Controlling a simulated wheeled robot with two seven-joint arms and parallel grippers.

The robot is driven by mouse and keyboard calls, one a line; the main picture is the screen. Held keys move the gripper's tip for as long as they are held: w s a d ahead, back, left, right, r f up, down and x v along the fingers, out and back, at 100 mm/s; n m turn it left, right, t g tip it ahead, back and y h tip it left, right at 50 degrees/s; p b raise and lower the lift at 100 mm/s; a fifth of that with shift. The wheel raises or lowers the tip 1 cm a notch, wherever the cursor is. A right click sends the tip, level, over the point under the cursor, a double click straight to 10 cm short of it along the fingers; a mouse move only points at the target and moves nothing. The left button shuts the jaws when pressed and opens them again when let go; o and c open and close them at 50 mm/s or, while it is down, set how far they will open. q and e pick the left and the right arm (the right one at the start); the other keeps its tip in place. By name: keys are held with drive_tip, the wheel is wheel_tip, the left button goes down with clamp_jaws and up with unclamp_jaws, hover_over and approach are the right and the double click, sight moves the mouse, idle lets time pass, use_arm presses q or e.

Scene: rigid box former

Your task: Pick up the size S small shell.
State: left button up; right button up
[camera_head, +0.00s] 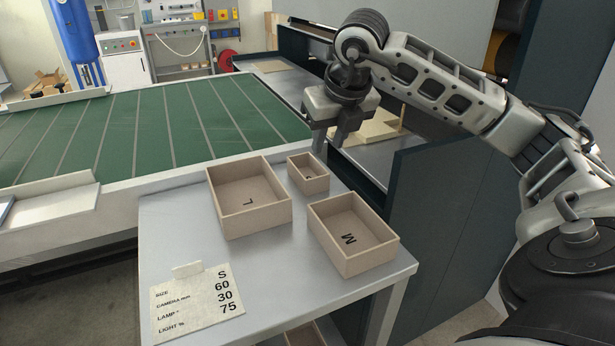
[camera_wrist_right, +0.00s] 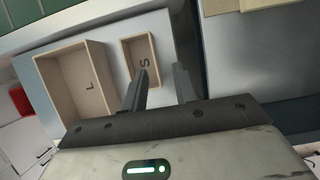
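The size S small shell (camera_head: 309,174) is an open-topped tan box, the smallest of three on the metal table, standing at its back right. In the right wrist view the small shell (camera_wrist_right: 142,62) shows its printed S. My right gripper (camera_head: 344,138) is above and behind the small shell, toward the table's right edge. In the right wrist view the fingers of my right gripper (camera_wrist_right: 160,82) are apart with nothing between them; the left finger's tip overlaps the shell's edge in the picture. My left gripper is not in view.
The L shell (camera_head: 248,210) stands left of the small shell and the M shell (camera_head: 352,238) in front. A card (camera_head: 196,304) on the metal table (camera_head: 170,225) reads size S. A green conveyor (camera_head: 150,130) lies behind. A dark panel (camera_head: 450,190) rises at right.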

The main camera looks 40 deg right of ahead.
sight(319, 163)
drive_tip(key=x, duration=0.2)
drive_tip(key=a+x, duration=0.1)
drive_tip(key=x, duration=0.1)
drive_tip(key=shift+f, duration=0.15)
drive_tip(key=shift+w+d+f, duration=0.15)
drive_tip(key=shift+w+f, duration=0.1)
drive_tip(key=shift+f, duration=0.3)
clamp_jaws()
